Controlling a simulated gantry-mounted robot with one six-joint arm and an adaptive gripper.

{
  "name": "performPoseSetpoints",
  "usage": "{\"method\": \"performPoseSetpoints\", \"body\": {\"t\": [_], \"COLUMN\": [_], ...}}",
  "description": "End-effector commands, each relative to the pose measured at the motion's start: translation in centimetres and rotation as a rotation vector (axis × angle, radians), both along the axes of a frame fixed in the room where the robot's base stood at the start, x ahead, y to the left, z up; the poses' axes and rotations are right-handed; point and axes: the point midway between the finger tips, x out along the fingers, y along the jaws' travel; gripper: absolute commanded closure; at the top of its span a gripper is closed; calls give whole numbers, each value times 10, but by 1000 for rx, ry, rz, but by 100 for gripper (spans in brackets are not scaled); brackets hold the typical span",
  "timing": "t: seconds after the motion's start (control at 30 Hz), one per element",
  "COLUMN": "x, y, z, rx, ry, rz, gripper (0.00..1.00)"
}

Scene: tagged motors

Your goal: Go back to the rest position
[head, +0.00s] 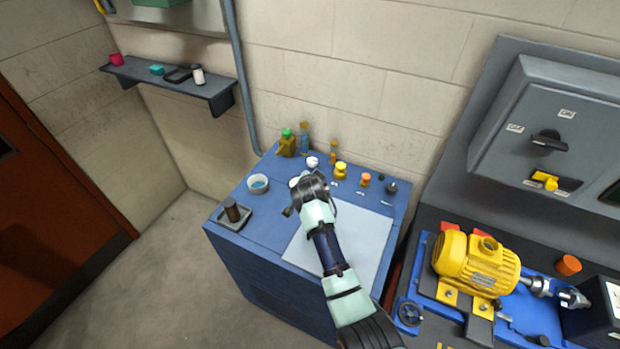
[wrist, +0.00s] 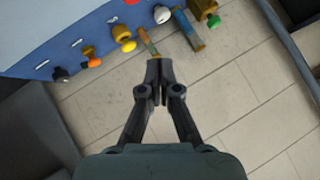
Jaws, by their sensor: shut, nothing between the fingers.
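My gripper (wrist: 159,72) is shut and empty in the wrist view, its fingertips together. In the head view my arm reaches over the blue cabinet (head: 258,227), and the gripper end is over the cabinet's top. The fingertips are hard to make out in the head view. The wrist view shows the cabinet's back edge with small items along it and the block wall beyond.
A bowl (head: 258,184) and a tray (head: 234,217) stand at left. A yellow motor (head: 476,263) is at right. A wall shelf (head: 172,82) hangs at upper left.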

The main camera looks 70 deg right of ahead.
Motion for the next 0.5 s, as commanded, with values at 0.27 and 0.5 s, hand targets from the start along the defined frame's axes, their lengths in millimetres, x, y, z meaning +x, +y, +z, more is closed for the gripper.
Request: {"method": "performPoseSetpoints", "body": {"t": [0.27,0.5], "x": [0,7], "y": [0,9], "z": [0,2], "rx": [0,-5], "ry": [0,3], "rz": [0,23], "gripper": [100,100]}}
